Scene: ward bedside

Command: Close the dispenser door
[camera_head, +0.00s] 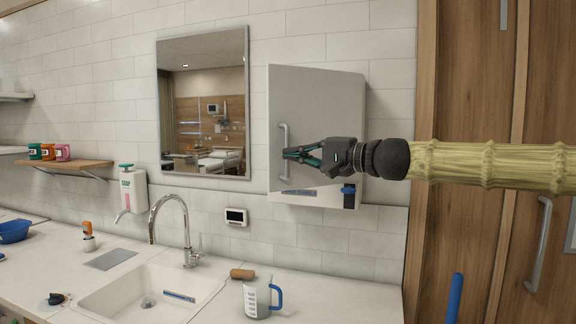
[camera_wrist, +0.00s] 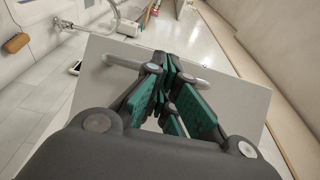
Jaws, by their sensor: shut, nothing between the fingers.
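The dispenser door (camera_head: 315,100) is a flat grey panel on the white wall-mounted dispenser (camera_head: 330,199). In the head view it stands ajar, swung out from the dispenser body, whose white base and blue part show below it. Its vertical bar handle (camera_head: 284,137) is near the door's left edge. My gripper (camera_head: 290,154) is in front of the door, shut and empty, with its tips at the handle. In the wrist view the tips (camera_wrist: 168,64) overlap the handle (camera_wrist: 125,63) in front of the door panel (camera_wrist: 245,98); I cannot tell whether they touch it.
Below are a counter (camera_head: 335,300), a sink (camera_head: 125,290) with a tall faucet (camera_head: 170,205), and a blue-handled mug (camera_head: 256,300). A mirror (camera_head: 203,110) hangs left of the dispenser. Wooden doors (camera_head: 470,90) stand at the right, behind my arm.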

